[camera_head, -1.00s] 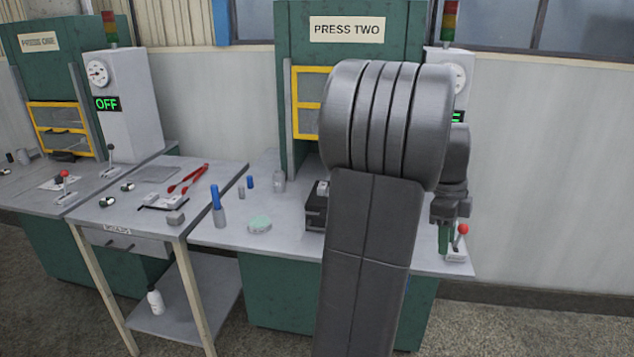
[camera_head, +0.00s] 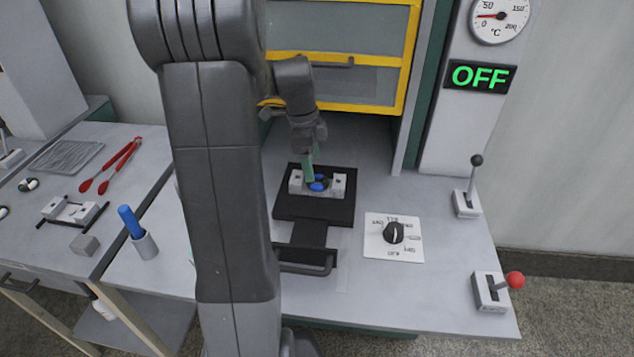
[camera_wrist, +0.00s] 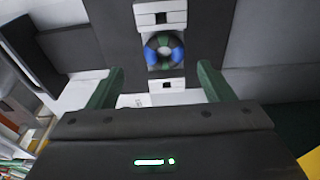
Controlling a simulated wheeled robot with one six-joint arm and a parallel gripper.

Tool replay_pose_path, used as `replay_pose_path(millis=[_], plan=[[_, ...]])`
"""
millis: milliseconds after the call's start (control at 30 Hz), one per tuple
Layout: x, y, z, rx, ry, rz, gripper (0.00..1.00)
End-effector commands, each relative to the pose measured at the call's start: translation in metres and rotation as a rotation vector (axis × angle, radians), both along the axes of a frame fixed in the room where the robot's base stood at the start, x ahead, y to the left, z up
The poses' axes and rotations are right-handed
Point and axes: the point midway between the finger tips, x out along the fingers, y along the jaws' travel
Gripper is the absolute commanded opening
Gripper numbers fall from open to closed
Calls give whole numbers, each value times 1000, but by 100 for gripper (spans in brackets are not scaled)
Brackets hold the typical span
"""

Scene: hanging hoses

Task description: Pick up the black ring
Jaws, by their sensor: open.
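A small dark ring (camera_wrist: 163,40) with blue parts on its left and right sides sits between two pale blocks on a black plate in the wrist view. In the head view the ring (camera_head: 318,186) is small and partly hidden by my gripper. My gripper (camera_head: 311,173) points down just over it with green fingers. In the wrist view my gripper (camera_wrist: 160,74) is open and empty, its two fingers spread wide. The ring lies beyond the fingertips, roughly centred between them. I cannot tell the exact gap between fingertips and ring.
The black plate (camera_head: 314,211) has a handle in front and stands below the yellow-framed guard (camera_head: 340,107). A dial plate (camera_head: 393,238), a black-knobbed lever (camera_head: 467,200) and a red-knobbed lever (camera_head: 490,290) are to its right. A side table (camera_head: 60,170) with red tongs is at left.

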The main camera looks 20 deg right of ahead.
Motion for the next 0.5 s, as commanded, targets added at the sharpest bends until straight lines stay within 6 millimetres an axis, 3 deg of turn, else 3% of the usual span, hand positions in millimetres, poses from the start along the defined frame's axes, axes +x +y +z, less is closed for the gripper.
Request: replay_pose_path(millis=[167, 500], plan=[[-2, -3, -11, 1, 2, -1, 75], [-6, -13, -54, 1, 2, 0, 75]])
